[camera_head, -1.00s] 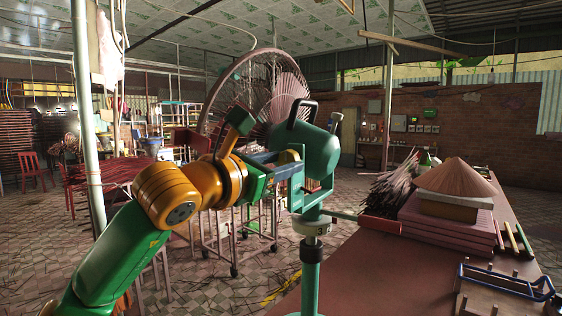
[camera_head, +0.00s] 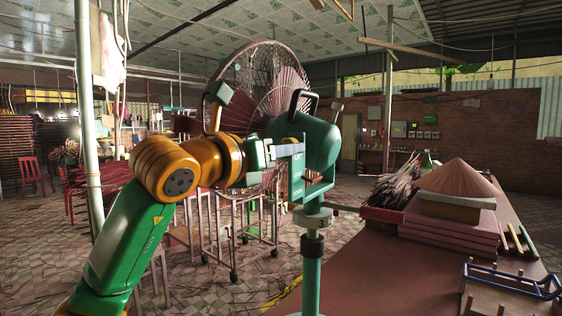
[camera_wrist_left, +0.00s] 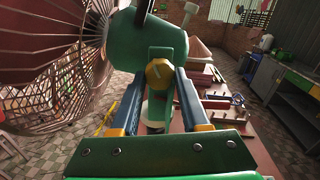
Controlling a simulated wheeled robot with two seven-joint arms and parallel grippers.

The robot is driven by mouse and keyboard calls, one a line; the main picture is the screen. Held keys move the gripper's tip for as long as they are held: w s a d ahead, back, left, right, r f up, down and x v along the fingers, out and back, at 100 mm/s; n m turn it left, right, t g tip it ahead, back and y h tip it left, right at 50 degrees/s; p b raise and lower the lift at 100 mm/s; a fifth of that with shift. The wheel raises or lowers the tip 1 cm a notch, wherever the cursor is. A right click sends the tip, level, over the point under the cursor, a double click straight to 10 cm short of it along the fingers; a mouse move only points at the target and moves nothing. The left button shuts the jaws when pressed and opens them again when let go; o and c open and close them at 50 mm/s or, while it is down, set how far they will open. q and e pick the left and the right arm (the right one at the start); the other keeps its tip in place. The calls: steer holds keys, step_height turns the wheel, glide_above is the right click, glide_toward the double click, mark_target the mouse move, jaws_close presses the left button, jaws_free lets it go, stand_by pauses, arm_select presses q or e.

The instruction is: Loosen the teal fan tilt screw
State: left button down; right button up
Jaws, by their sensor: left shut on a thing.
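The teal fan (camera_head: 321,142) stands on a pole at the table's edge, its wire cage to the left of its motor housing. Its housing also shows in the left wrist view (camera_wrist_left: 147,40). The yellow tilt screw (camera_wrist_left: 159,72) is at the fan's bracket, between the blue fingers in the left wrist view. My left gripper (camera_head: 285,151) reaches in from the left at the bracket and is shut on the screw; it also shows in the left wrist view (camera_wrist_left: 160,78). My right gripper is not in view.
The red table (camera_head: 385,275) extends right of the pole. It holds an incense bundle (camera_head: 392,187), a conical hat (camera_head: 456,177) on stacked boxes, and a blue-handled rack (camera_head: 512,281). A wheeled metal frame (camera_head: 235,235) stands behind the arm. The tiled floor at left is partly open.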

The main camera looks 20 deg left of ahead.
arm_select(q)
steer(key=shift+r+n+b, duration=0.1)
steer(key=shift+n+b, duration=2.2)
steer(key=shift+n, duration=4.7)
steer(key=shift+c, duration=2)
jaws_free()
steer(key=shift+d, duration=0.1)
steer(key=b+v, duration=0.3)
steer(key=v, duration=0.4)
